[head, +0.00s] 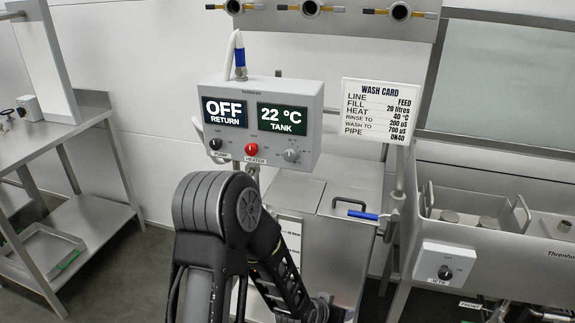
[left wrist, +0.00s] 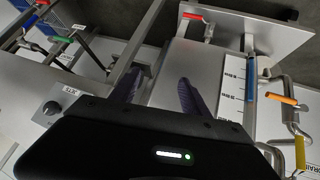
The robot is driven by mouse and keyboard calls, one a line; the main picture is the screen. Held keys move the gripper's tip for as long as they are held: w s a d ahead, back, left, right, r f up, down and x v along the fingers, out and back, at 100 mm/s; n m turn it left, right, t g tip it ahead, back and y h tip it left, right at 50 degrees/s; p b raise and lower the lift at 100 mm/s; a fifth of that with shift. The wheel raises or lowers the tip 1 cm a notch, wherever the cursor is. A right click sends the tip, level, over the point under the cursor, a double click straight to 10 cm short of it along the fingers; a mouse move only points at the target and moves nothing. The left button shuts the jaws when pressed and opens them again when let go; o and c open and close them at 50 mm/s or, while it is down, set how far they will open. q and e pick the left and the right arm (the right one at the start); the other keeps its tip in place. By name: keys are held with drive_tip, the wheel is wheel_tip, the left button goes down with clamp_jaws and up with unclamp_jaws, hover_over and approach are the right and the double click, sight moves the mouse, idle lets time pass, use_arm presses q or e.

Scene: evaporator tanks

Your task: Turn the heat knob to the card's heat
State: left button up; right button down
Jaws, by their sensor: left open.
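The heat knob (head: 291,155) is a grey dial with scale marks at the lower right of the grey control box (head: 313,130). I cannot tell where it points. The box's screens read OFF RETURN and 22 °C TANK. The wash card (head: 380,112), right of the box, gives HEAT 40 °C. My left arm rises in front of the box and bends down to the right. In the left wrist view my left gripper (left wrist: 158,92) is open and empty, its fingers over grey metal, and no heat knob shows there. My right gripper is not in view.
A black pump knob (head: 215,144) and red heater knob (head: 252,149) sit left of the heat knob. Below is a lidded tank (head: 345,190) with a blue-handled lever (head: 363,215). A jets box (head: 445,270) hangs at right, a steel bench (head: 60,140) stands at left.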

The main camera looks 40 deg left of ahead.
use_arm(q)
drive_tip(key=w+a+r+t+y+b, duration=0.1)
drive_tip(key=w+a+r+t+y, duration=0.1)
drive_tip(key=w+a+r, duration=0.35)
drive_tip(key=w+a+r+t+y, duration=0.1)
drive_tip(key=w+a+r+t, duration=0.15)
drive_tip(key=a+r, duration=0.6)
drive_tip(key=n+t+y+b, duration=0.1)
drive_tip(key=n+t+y, duration=0.1)
drive_tip(key=t+y, duration=0.2)
approach(289, 156)
drive_tip(key=shift+w+a+r, duration=0.15)
drive_tip(key=shift+w, duration=0.05)
drive_tip(key=shift+p+x, duration=0.3)
drive_tip(key=shift+x, duration=3.6)
clamp_jaws()
